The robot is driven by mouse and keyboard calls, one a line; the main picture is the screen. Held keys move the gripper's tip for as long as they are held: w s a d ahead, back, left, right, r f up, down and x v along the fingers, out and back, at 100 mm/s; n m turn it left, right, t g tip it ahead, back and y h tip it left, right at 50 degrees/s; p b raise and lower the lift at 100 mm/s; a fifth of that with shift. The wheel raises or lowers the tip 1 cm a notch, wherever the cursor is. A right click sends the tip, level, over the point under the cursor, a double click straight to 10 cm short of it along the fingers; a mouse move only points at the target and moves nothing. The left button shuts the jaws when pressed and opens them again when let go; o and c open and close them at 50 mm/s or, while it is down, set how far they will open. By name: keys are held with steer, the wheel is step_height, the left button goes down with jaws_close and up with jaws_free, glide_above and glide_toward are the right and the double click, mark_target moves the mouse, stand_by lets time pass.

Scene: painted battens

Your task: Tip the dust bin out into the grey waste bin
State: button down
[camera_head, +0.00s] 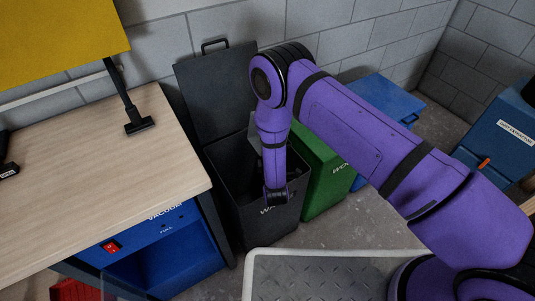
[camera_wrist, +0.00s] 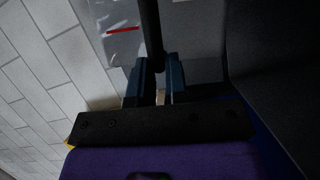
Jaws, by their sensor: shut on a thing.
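The grey waste bin (camera_head: 258,228) stands beside the bench with its lid (camera_head: 215,95) raised against the wall. My arm reaches down over its open mouth. In the wrist view my gripper (camera_wrist: 157,78) is shut on a black handle (camera_wrist: 152,35). The clear dust bin with a red line (camera_wrist: 122,44) shows beyond the fingers, mostly cut off by the frame. A pale grey piece behind my arm in the head view may be part of it. The fingertips and the dust bin's contents cannot be made out there.
A wooden bench (camera_head: 80,165) with a blue vacuum unit (camera_head: 165,260) beneath is on the left. A green bin (camera_head: 325,180) and a blue bin (camera_head: 385,95) stand right of the waste bin. A grey tread-plate surface (camera_head: 320,275) is in front. A block wall closes the back.

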steer(key=d+r+m, duration=0.1)
steer(key=w+d+r+m+g, duration=0.1)
steer(key=m, duration=0.1)
steer(key=shift+w+r, duration=0.15)
steer(key=r+m+g, duration=0.1)
steer(key=w+d+r+m+g+y, duration=0.1)
steer(key=m, duration=0.1)
steer(key=shift+d+r, duration=0.15)
steer(key=shift+d, duration=0.15)
steer(key=m, duration=0.2)
steer(key=d+m+g+y, duration=0.1)
steer(key=shift+w+d+m+g, duration=0.15)
steer(key=shift+w+m+g, duration=0.15)
steer(key=shift+w+m, duration=0.1)
steer(key=shift+m+g+y, duration=0.5)
steer(key=shift+m+y, duration=0.4)
steer(key=shift+m, duration=0.1)
steer(key=shift+d, duration=0.1)
